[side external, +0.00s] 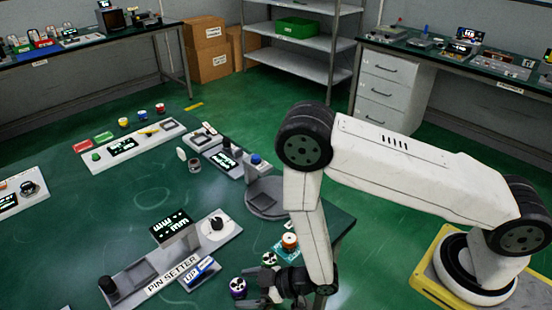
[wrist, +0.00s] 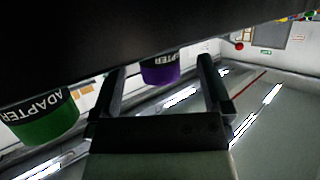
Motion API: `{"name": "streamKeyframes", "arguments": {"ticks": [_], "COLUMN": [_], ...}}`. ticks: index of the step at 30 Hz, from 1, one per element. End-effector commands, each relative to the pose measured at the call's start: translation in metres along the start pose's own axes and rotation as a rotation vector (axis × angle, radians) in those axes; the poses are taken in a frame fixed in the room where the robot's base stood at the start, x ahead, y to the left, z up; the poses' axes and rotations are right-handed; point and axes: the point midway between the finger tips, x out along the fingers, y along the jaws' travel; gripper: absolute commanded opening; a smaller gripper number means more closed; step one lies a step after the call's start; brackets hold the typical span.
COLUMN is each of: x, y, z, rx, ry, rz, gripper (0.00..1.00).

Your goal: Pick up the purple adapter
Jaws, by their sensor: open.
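The purple adapter (side external: 238,288) stands on the green table near its front edge in the side view, just left of my gripper (side external: 258,288). In the wrist view, which looks upside down, the purple adapter (wrist: 161,71) with its black lettered band shows between my two spread fingers (wrist: 162,90). My gripper is open and low over the table. I see no finger closed on the adapter.
A grey machine with a round base (side external: 267,205) stands behind. The table's middle left is mostly clear.

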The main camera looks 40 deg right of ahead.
Motion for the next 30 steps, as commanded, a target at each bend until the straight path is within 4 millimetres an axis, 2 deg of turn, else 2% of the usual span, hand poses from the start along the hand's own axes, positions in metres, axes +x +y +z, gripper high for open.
{"name": "streamKeyframes", "arguments": {"ticks": [3,9,25,30], "x": [0.013,0.025,0.026,0.026], "y": [0.000,0.000,0.000,0.000], "z": [0.000,0.000,0.000,0.000], "rx": [0.000,0.001,0.001,0.001], "ry": [0.000,0.000,0.000,0.000], "rz": [0.000,0.000,0.000,0.000], "gripper": [0.99,0.99,0.99,0.45]}}
